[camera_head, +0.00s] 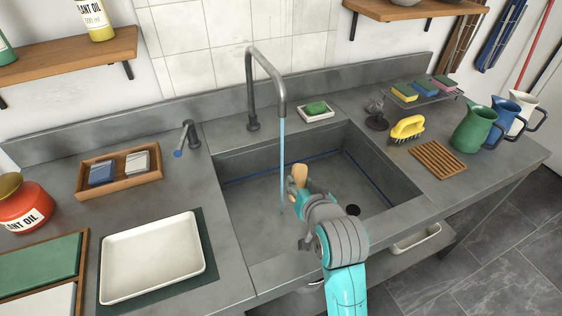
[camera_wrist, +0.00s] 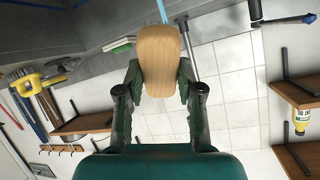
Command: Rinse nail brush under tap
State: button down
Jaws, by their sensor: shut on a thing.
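My gripper (camera_head: 299,197) is over the sink basin (camera_head: 245,205), shut on a wooden nail brush (camera_head: 299,175). In the wrist view the brush's smooth tan wooden body (camera_wrist: 158,62) stands between both fingers; no bristles show. The grey tap (camera_head: 266,65) arches over the basin, and a thin blue stream of water (camera_head: 282,145) falls from it. In the head view the stream passes just left of the brush. In the wrist view the stream (camera_wrist: 161,10) shows beyond the brush's far end. I cannot tell whether water touches the brush.
A green soap on a white dish (camera_head: 316,117) sits behind the basin. To the right are a yellow scrub brush (camera_head: 407,128), a wooden slatted rack (camera_head: 438,160) and a green jug (camera_head: 474,128). A white tray (camera_head: 152,256) and a wooden box (camera_head: 120,177) lie left. The basin is otherwise clear.

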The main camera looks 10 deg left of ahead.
jog(key=shift+s+d+r, duration=0.6)
jog(key=shift+s+r, duration=0.3)
jog(key=shift+s, duration=0.05)
jog(key=shift+s+d+r, duration=0.6)
jog(key=shift+s+r, duration=0.3)
jog(key=shift+s, duration=0.05)
